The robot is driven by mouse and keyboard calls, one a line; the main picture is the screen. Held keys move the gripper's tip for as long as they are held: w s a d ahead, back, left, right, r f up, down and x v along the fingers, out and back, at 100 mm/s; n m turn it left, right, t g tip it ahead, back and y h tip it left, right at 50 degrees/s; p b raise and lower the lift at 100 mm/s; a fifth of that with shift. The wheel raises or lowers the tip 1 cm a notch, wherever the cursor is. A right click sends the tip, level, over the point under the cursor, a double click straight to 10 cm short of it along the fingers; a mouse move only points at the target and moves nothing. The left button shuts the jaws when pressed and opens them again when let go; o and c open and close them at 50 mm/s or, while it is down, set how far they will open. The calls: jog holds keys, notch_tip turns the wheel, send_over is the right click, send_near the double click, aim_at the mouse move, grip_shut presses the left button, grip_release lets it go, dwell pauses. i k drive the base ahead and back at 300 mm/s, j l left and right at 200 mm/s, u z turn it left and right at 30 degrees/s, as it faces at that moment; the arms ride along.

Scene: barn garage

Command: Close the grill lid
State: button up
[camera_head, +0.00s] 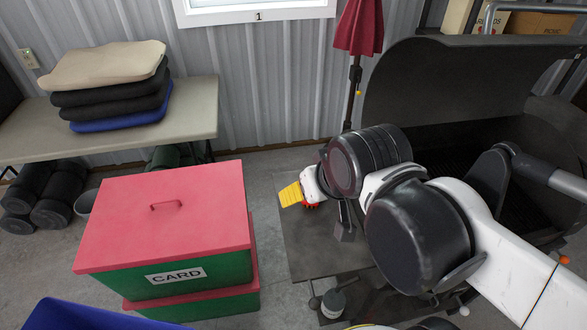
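The dark grill (540,215) stands at the right. Its curved black lid (440,85) is raised and tilted back toward the wall, leaving the dark cooking chamber open. A light metal bar (493,15) shows near the lid's top edge. My white and black arm crosses in front of the grill from the lower right, and its wrist end is over the grill's side shelf (310,250), to the left of the lid and apart from it. I cannot make out my gripper's fingers clearly, so its opening does not show. The arm hides much of the grill's front.
A yellow, white and red item (292,195) shows beside the wrist. Red-lidded green boxes (165,215) marked CARD stand left of the shelf. A bench (200,115) holds stacked cushions (108,85). A closed red umbrella (358,28) stands behind. A blue bin (85,318) is at lower left.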

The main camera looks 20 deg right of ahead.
aim_at(419, 79)
jog(key=z, duration=1.85)
